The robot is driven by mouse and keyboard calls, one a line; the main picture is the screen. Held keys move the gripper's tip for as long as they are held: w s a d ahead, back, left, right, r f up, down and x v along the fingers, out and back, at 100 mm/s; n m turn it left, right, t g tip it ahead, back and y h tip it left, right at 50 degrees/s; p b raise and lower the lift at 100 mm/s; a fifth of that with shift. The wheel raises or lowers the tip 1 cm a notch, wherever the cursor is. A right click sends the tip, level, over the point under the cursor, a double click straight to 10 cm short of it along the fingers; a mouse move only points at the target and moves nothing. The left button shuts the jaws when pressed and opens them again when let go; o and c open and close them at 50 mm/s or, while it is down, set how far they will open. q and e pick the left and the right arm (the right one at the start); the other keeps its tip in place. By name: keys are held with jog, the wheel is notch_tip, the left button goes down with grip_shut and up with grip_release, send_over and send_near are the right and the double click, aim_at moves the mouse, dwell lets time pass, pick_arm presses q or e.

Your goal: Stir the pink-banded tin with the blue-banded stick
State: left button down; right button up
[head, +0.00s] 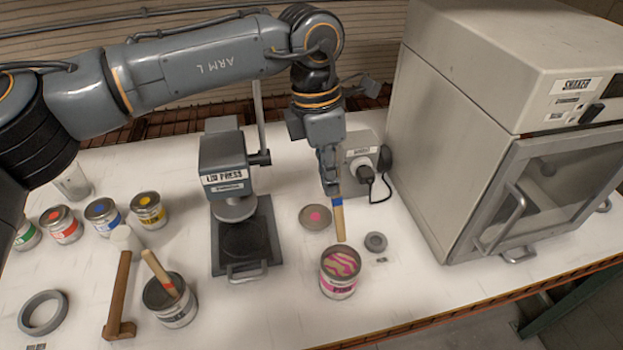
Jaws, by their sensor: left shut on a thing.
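The pink-banded tin (339,286) stands open on the white table, with pink and yellowish streaks on its surface. The blue-banded stick (339,222) hangs upright from my left gripper (332,187). My left gripper is shut on the stick's upper part. The stick's lower end shows at the tin's back rim; I cannot tell whether it is inside the tin or just above or behind it. A lid with a pink dot (315,218) lies on the table behind the tin. My right gripper is not in view.
A lid press (226,165) stands left of the tin, and a large shaker cabinet (440,130) to the right. Another tin (175,312) holds a red-banded stick (160,272) beside a wooden-handled mallet (120,290). Several coloured tins stand at left. A grey ring (376,242) lies near the pink-banded tin.

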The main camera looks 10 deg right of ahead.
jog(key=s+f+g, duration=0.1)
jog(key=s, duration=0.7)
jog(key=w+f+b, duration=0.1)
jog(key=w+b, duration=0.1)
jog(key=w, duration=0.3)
pick_arm(q)
notch_tip(320, 180, down, 14)
jog(key=s+b, duration=0.1)
jog(key=b, duration=0.8)
jog(key=shift+s+f, duration=0.15)
jog(key=shift+s, duration=0.05)
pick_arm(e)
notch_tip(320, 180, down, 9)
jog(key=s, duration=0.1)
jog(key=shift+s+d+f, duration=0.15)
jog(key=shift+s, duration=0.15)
pick_arm(q)
jog(key=shift+d, duration=0.1)
